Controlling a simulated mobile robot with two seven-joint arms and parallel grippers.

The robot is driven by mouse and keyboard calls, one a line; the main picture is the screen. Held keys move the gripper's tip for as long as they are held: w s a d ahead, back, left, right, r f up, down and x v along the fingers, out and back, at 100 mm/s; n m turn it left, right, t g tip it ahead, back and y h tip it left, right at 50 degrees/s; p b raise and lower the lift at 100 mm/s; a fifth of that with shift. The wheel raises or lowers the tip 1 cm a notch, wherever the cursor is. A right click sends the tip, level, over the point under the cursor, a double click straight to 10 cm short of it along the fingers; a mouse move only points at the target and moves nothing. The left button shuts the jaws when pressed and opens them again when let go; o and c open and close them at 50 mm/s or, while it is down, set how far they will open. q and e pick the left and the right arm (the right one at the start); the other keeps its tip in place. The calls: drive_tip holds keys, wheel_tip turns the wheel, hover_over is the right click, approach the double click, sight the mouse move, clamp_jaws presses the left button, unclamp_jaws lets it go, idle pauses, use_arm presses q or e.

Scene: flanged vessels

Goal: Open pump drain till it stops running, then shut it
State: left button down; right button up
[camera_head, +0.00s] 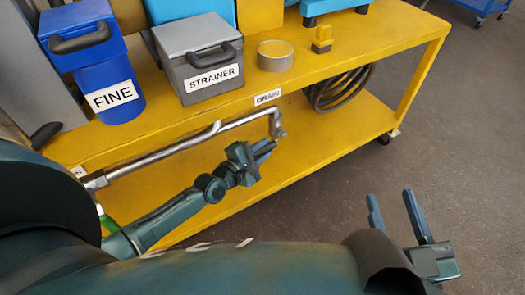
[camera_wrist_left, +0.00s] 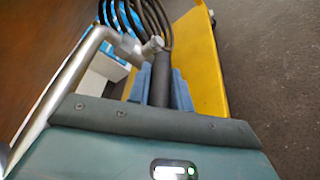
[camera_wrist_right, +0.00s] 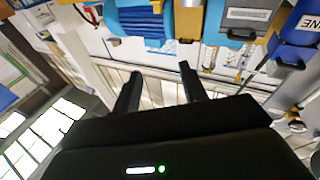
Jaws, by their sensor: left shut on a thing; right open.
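The pump drain is a bare metal pipe (camera_head: 180,147) that runs along the front of the yellow cart and bends down at a small valve end (camera_head: 278,128), below a white label reading DRAIN (camera_head: 267,97). My left gripper (camera_head: 264,149) is at this end. In the left wrist view its blue fingers (camera_wrist_left: 162,88) are shut around a dark, rod-like drain handle (camera_wrist_left: 160,75), just beside the metal valve end (camera_wrist_left: 152,46). I cannot see any liquid running from the pipe. My right gripper (camera_head: 397,212) is open and empty, over bare floor.

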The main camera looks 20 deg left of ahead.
use_arm(q)
drive_tip(key=shift+f+b, duration=0.55)
drive_tip(key=shift+b, duration=0.1)
drive_tip(key=shift+f+t+b, duration=0.25)
drive_tip(key=shift+t+b, duration=0.05)
drive_tip(key=shift+b, duration=0.5)
drive_tip(key=shift+w+d+f+n+t+h+b, duration=0.2)
drive_tip(key=shift+f+n+t+b, duration=0.25)
drive_tip(key=shift+t+b, duration=0.45)
drive_tip(key=shift+w+d+f+n+t+h+b, duration=0.15)
drive_tip(key=shift+f+n+t+h+b, duration=0.25)
drive_tip(key=shift+t+b, duration=0.5)
drive_tip(key=shift+w+d+f+n+t+h+b, duration=0.1)
drive_tip(key=shift+w+f+n+t+h+b, duration=0.1)
drive_tip(key=shift+f+n+t+b, duration=0.45)
use_arm(e)
wheel_tip(320, 180, up, 9)
drive_tip(key=n+t+y, duration=0.1)
drive_tip(key=n+y, duration=0.6)
drive_tip(key=y, duration=0.1)
drive_tip(key=shift+w+f+n+t+y, duration=0.2)
drive_tip(key=shift+n+t+y, duration=0.1)
drive_tip(key=shift+t, duration=0.1)
use_arm(q)
drive_tip(key=shift+r+m+t, duration=0.1)
drive_tip(key=shift+m+t, duration=0.15)
drive_tip(key=shift+m, duration=0.05)
use_arm(e)
drive_tip(key=shift+d, duration=0.1)
